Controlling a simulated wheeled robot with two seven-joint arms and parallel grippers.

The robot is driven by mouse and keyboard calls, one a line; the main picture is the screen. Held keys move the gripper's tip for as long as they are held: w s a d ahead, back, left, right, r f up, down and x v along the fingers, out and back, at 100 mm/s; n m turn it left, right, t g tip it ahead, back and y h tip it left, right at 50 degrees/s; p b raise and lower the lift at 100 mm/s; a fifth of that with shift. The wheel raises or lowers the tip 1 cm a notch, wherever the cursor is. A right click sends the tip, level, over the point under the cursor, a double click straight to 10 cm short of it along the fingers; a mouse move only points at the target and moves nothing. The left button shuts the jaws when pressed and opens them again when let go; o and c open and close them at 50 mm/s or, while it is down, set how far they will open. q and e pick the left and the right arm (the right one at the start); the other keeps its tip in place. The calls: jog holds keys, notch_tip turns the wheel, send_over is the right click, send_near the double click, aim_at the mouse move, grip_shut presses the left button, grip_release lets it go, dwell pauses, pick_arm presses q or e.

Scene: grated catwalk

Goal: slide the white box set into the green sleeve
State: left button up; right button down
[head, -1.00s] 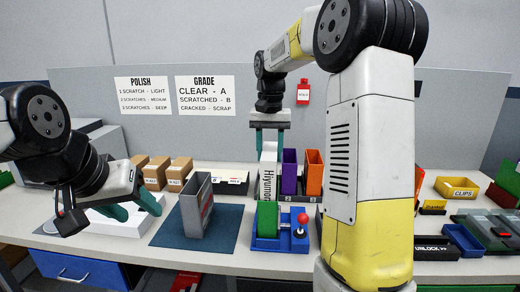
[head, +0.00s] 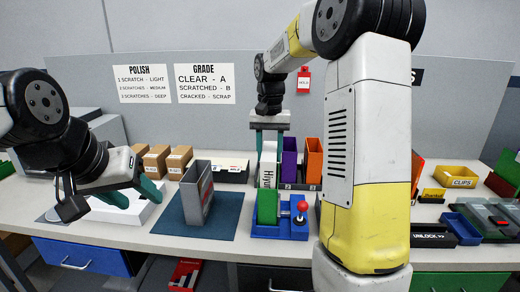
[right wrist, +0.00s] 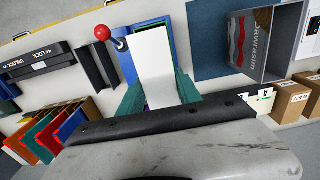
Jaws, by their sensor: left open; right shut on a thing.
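The white box set (head: 268,175), with dark lettering on its spine, stands upright in my right gripper (head: 269,143), which is shut on its upper part. Its lower end is hidden by the green sleeve (head: 267,208) and appears to be partly inside it. The sleeve stands upright in a blue holder (head: 266,231) with a red-knobbed lever. In the right wrist view the box set (right wrist: 155,60) shows between the teal fingers, while the sleeve is mostly hidden. My left gripper (head: 133,195) is open and empty at the left, over a white tray.
A grey case (head: 193,195) stands on a dark blue mat (head: 222,215) left of the holder. A purple bin (head: 289,165) and an orange bin (head: 311,163) stand close behind it. Small cardboard boxes (head: 155,165) are at the back left. The mat's right part is clear.

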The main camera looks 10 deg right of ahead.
jog(key=shift+f, duration=2.5)
jog(key=shift+c, duration=1.8)
grip_release()
jog(key=shift+r, duration=4.05)
